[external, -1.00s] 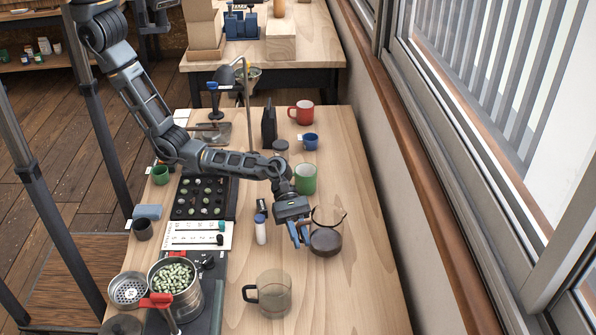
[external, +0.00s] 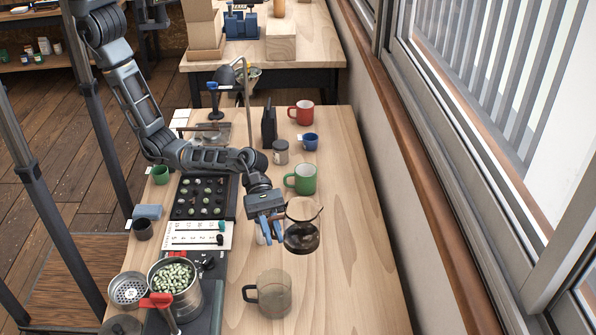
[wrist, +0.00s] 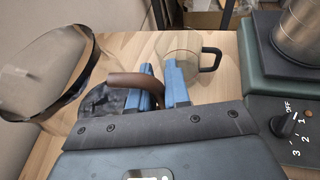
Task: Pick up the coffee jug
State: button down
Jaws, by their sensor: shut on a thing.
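The coffee jug (external: 302,236) is clear glass with a dark band and dark lower part. It stands roughly upright at the right of my gripper (external: 272,230) and looks raised a little above the wooden table, though the gap is hard to judge. In the wrist view, the jug's glass body (wrist: 35,75) fills the left side. Its brown curved handle (wrist: 130,81) lies between the blue fingers of my gripper (wrist: 160,88), which is shut on it. The fingers hide part of the handle.
A clear, dark-handled mug (external: 272,295) stands in front of the jug. A green mug (external: 304,179) is behind it, with a grey canister (external: 281,152) and blue cup (external: 310,141) farther back. The table's right side (external: 355,240) is clear.

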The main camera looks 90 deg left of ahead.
jog(key=shift+s+d+r, duration=0.45)
jog(key=shift+s+r, duration=0.1)
jog(key=shift+s, duration=0.1)
jog(key=shift+s+d+r, duration=0.45)
jog(key=shift+s+r, duration=0.05)
jog(key=shift+s, duration=0.15)
